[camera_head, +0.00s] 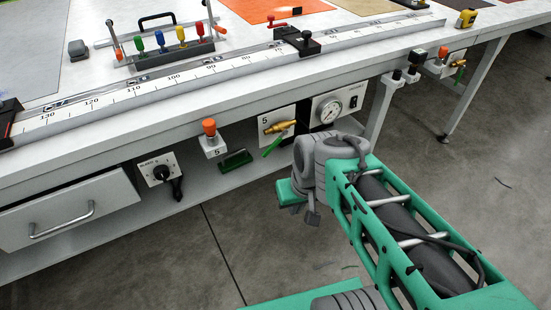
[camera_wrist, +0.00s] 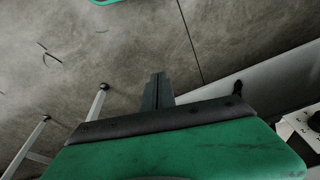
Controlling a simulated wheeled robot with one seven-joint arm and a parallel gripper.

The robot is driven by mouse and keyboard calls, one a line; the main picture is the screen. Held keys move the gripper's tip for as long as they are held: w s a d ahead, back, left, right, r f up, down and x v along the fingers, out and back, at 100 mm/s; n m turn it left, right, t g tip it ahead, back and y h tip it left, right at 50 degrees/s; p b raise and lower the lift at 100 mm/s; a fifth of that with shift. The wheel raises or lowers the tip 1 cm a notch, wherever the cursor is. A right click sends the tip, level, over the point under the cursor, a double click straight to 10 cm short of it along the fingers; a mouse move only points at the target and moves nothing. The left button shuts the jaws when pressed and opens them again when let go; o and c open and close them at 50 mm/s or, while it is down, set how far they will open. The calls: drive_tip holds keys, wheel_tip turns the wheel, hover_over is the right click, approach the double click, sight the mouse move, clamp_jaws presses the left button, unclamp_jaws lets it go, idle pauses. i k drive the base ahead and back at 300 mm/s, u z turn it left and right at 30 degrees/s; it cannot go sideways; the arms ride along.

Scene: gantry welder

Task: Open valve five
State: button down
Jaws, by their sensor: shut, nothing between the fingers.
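Valve five is a brass valve (camera_head: 279,127) on a white plate marked 5, under the front edge of the bench. Its green lever handle (camera_head: 272,145) slants down to the left. My arm is just to the right of this plate in the head view. My gripper (camera_wrist: 157,90) shows in the wrist view, its two dark fingers closed together, with nothing between them. The fingers point over the floor and touch nothing that I can see. In the head view I cannot make out the fingertips. The valve cannot be made out in the wrist view.
An orange button (camera_head: 209,127) on a plate also marked 5 is left of the valve. A pressure gauge (camera_head: 330,110) is at its right, close to my arm. A rotary switch (camera_head: 161,172) and drawer (camera_head: 65,212) are further left. Another green-handled valve (camera_head: 458,69) is far right.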

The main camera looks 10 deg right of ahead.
sight(277, 141)
drive_tip(key=k, duration=1.25)
drive_tip(key=u, duration=0.9)
drive_tip(key=i, duration=1.5)
drive_tip(key=z, duration=0.45)
